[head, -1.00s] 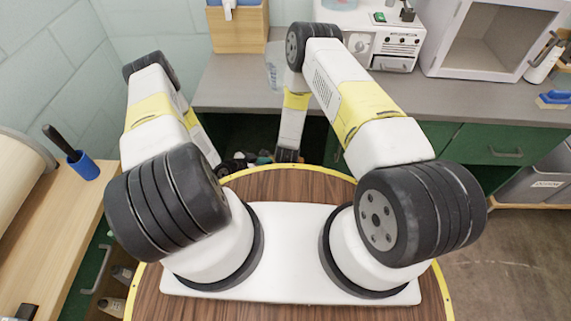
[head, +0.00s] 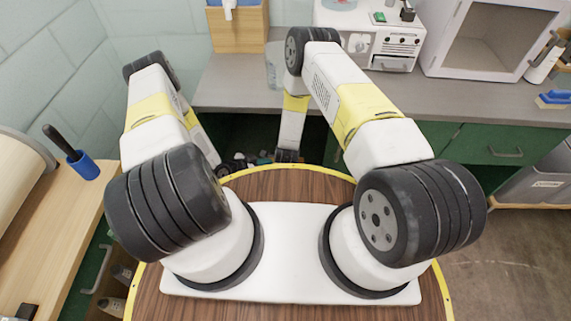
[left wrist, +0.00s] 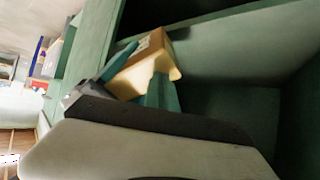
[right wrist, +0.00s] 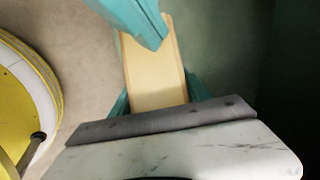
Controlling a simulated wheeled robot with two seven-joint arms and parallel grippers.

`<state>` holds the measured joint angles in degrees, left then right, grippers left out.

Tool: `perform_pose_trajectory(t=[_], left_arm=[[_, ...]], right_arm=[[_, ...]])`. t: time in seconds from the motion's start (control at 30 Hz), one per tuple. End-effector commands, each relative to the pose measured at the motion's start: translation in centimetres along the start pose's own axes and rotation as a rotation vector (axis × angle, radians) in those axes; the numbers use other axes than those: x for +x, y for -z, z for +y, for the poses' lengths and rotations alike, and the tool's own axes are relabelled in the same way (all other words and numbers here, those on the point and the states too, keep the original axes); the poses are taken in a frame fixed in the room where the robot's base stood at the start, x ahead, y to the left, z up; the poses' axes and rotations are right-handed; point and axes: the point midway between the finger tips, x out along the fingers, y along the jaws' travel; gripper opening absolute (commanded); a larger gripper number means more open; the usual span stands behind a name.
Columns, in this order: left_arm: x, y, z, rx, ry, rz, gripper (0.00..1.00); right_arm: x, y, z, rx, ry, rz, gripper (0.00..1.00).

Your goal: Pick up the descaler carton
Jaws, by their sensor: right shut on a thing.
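The descaler carton is a cream and tan box (right wrist: 155,80) in the right wrist view. My right gripper (right wrist: 158,97) is shut on it, with a teal finger along each side. The carton also shows tilted in the left wrist view (left wrist: 150,62), with teal fingers close against it. My left gripper (left wrist: 162,92) is beside the carton; whether its jaws are open or shut is unclear. A teal finger, seemingly my left one, reaches over the carton's far end in the right wrist view. In the head view the carton cannot be made out beyond my arms.
A grey counter (head: 440,95) runs along the back over green cabinets (head: 500,140). A white machine (head: 375,40) and a white open-fronted box (head: 490,40) stand on it. A wooden bench (head: 50,215) with a blue cup (head: 84,166) is at left.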

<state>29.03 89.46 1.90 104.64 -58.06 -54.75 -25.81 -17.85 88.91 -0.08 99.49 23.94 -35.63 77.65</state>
Motion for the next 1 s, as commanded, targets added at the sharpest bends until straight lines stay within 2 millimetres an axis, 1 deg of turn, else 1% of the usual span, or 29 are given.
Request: perform_pose_trajectory(t=[0.03, 0.2, 0.43, 0.53, 0.67, 0.9, 1.0], left_arm=[[0.3, -0.4, 0.3, -0.004, -0.004, -0.017, 0.00], [-0.3, 0.5, 0.4, -0.006, -0.006, -0.016, 0.00], [-0.5, 0.5, 0.2, -0.005, -0.004, -0.013, 0.00], [-1.1, 0.6, 0.1, -0.005, -0.003, -0.013, 0.00], [-3.0, 0.6, 0.1, -0.005, -0.003, -0.014, 0.00], [-8.2, 0.7, 0.1, -0.005, -0.002, -0.015, 0.00], [-10.0, 0.8, 0.2, -0.004, -0.003, -0.013, 0.00]], right_arm=[[0.0, -0.1, -0.3, 0.000, 0.006, -0.001, 0.00], [0.0, -0.1, -0.3, 0.001, 0.007, -0.001, 0.00], [0.1, 0.0, -0.5, 0.001, 0.010, 0.000, 0.00], [0.1, 0.0, -0.5, 0.001, 0.011, 0.000, 0.00], [0.1, 0.0, -0.6, 0.002, 0.013, 0.000, 0.00], [0.1, -0.1, -0.6, 0.002, 0.013, -0.001, 0.00], [0.1, -0.1, -0.6, 0.001, 0.014, -0.001, 0.00]])
